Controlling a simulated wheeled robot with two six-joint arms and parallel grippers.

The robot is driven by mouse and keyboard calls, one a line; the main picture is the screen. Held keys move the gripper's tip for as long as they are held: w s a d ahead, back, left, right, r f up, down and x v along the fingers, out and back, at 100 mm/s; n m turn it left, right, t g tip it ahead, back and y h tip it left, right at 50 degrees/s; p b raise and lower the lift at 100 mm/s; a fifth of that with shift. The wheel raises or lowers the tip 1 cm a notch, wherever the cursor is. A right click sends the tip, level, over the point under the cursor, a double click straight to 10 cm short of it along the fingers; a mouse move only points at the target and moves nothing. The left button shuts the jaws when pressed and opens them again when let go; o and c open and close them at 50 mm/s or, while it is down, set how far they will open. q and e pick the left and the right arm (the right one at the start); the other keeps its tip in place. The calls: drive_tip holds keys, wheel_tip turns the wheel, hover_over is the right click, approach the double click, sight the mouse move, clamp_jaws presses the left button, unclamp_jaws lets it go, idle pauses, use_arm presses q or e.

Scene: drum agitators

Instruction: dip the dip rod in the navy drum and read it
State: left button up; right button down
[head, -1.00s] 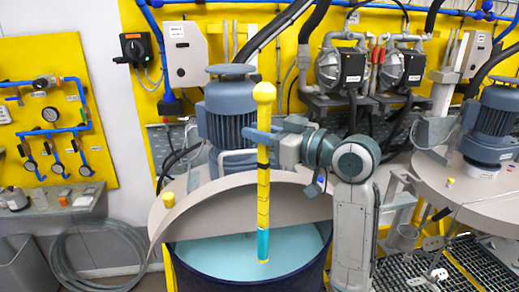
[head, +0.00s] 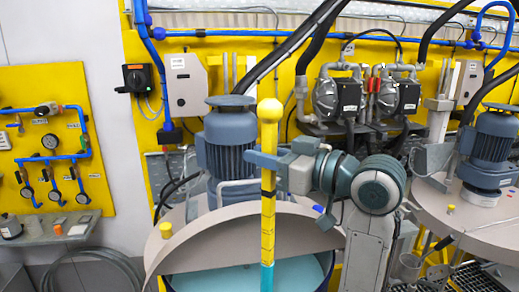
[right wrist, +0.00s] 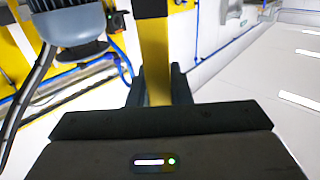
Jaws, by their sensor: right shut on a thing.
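The dip rod (head: 268,215) is a yellow, upright rod with dark marks and a round yellow knob. Its lower stretch is teal, the same colour as the liquid (head: 215,281) in the navy drum (head: 330,270). The rod's lower end is cut off by the picture's bottom edge, so I cannot tell whether it touches the liquid. My right gripper (head: 265,161) is shut on the rod below the knob. The right wrist view shows the rod (right wrist: 155,55) between the dark fingers. My left gripper is not in view.
A half-round grey lid (head: 235,240) covers the drum's back, with a blue-grey motor (head: 228,150) above it. Another lidded drum with a motor (head: 490,150) stands at the right. A gauge board (head: 50,150) hangs at the left; pumps (head: 340,97) are mounted behind.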

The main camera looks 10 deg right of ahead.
drive_tip(key=s+b, duration=0.9)
drive_tip(key=s, duration=0.2)
drive_tip(key=shift+s+r, duration=0.4)
